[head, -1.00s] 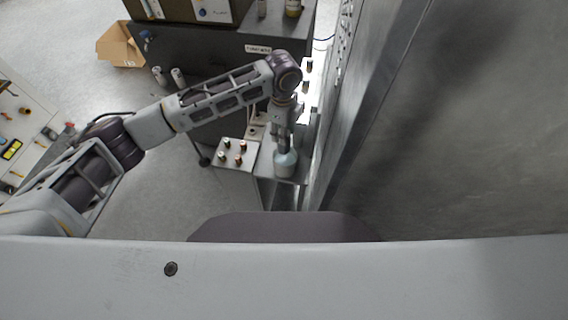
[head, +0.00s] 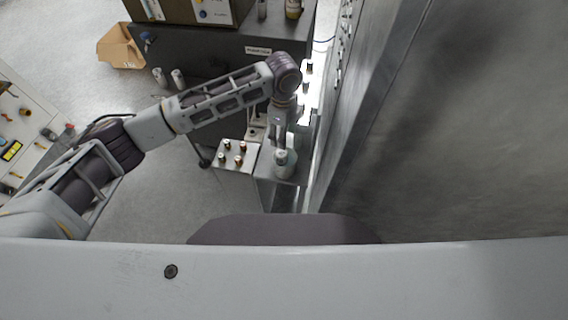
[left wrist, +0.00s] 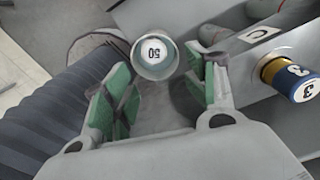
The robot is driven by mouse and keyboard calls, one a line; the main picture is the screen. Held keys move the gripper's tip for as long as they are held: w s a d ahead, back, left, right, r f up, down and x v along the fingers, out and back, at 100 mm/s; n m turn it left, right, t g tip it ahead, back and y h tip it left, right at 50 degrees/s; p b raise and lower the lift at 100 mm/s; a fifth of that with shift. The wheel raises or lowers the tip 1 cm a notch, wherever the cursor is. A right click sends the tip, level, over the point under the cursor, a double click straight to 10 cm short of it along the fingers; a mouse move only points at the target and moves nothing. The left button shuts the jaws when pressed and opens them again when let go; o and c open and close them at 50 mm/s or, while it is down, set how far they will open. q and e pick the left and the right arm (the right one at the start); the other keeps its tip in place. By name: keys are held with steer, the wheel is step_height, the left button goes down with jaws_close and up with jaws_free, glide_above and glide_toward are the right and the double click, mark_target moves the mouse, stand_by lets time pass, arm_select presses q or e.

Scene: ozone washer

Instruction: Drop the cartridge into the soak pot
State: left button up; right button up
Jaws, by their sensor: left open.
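The cartridge with a white end marked 50 (left wrist: 152,50) sits in the round pale soak pot (left wrist: 157,71), ringed by its rim, in the left wrist view. In the head view the pale blue-grey pot (head: 287,171) stands on the grey shelf beside the metal wall, with the cartridge's light end (head: 281,156) at its top. My left gripper (left wrist: 160,90) is open, its green pads spread apart with nothing between them. In the head view it (head: 281,140) is just above the pot. My right gripper is not in view.
A block with several small capped cartridges (head: 234,157) stands left of the pot. A blue and gold cartridge marked 3 (left wrist: 291,79) is at the right in the wrist view. The tall metal wall (head: 400,140) is close on the right. A cardboard box (head: 121,45) lies on the floor.

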arm_select(q)
step_height(320, 180, up, 12)
stand_by(0.7)
steer(key=shift+s+f, duration=0.15)
stand_by(0.8)
